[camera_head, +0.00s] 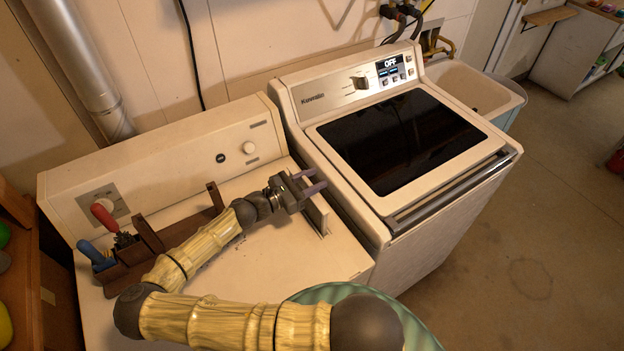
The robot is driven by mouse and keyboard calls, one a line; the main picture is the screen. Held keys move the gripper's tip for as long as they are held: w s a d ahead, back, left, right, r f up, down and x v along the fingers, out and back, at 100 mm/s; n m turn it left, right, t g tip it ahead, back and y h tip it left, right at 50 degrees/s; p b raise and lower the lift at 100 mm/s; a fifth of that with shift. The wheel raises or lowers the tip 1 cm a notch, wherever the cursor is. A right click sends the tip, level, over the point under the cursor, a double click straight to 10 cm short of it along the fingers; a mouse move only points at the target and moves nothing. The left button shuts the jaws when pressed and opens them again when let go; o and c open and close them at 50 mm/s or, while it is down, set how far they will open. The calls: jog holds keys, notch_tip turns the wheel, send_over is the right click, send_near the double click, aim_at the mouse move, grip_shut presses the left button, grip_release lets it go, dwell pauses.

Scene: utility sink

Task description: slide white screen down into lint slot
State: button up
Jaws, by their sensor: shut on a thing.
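My gripper (314,180) is over the right side of the dryer top, with its purple-grey fingers pointing right. It is shut on the white screen (319,213), a thin pale panel standing roughly upright beside and below the fingers. The screen's lower edge is at or close to the dryer top, near its right edge. The lint slot is not clearly visible; the screen and gripper cover that area, so I cannot tell how deep the screen sits.
The dryer (290,255) has a raised back panel. A brown wooden rack (150,236) with red- and blue-handled tools stands on its left. The washer (445,205) is close on the right, and a utility sink (478,88) is beyond. A green striped rim (415,325) shows at the front.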

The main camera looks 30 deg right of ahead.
jog(key=shift+f+b, duration=2.7)
jog(key=shift+f, duration=1.85)
jog(key=o, duration=1.4)
notch_tip(320, 180, up, 10)
jog(key=shift+r+b, duration=0.1)
jog(key=shift+b, duration=0.75)
